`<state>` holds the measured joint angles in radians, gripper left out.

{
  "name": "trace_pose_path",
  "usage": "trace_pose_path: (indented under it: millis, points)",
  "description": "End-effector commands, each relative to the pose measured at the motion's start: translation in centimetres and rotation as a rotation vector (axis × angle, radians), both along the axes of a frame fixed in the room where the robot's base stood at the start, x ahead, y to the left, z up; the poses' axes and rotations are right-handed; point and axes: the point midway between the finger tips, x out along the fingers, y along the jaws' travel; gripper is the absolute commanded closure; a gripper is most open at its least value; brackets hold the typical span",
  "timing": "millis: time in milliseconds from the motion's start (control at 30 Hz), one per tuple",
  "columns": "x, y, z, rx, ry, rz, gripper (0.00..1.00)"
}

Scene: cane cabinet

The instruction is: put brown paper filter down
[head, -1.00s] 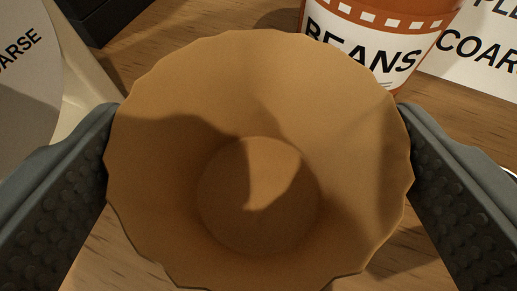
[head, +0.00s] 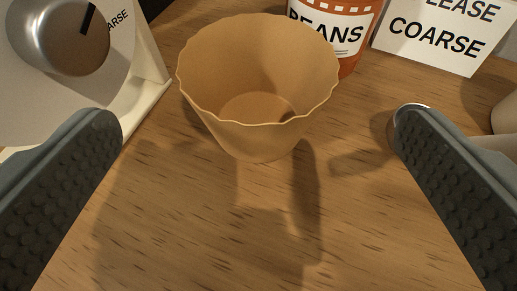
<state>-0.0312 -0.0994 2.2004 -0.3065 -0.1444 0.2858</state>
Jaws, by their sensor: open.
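The brown paper filter (head: 258,85) stands upright on the wooden table (head: 215,225) in the upper middle of the head view, its wavy rim open upward and its inside empty. My gripper (head: 258,130) is open, with one dark ridged finger at the left and one at the right. The fingers are wide apart and nearer to the camera than the filter. Neither finger touches it.
A grinder-like machine with a silver knob (head: 65,35) stands at the upper left. An orange BEANS can (head: 345,30) is close behind the filter. A white sign (head: 445,35) reads COARSE. A small metal-rimmed object is partly hidden behind the right finger. The table in front is clear.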

Motion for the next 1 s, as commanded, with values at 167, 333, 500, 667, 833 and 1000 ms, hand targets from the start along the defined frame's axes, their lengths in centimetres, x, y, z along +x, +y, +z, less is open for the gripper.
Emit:
trace_pose_path:
  millis: [167,333,500,667,833,1000]
  points:
    - [-2.3,-0.2,1.0,-0.001,-0.002,0.000,0.01]
    - [-3.6,-0.3,1.6,-0.001,-0.002,0.000,0.01]
    - [-4.2,-0.3,1.7,0.000,0.000,0.000,0.01]
    - [-4.3,-0.3,1.7,0.000,0.000,0.000,0.01]
    - [-4.7,-0.4,2.3,0.000,-0.007,-0.002,0.01]
    - [-7.5,-0.9,5.3,-0.002,-0.046,-0.017,0.01]
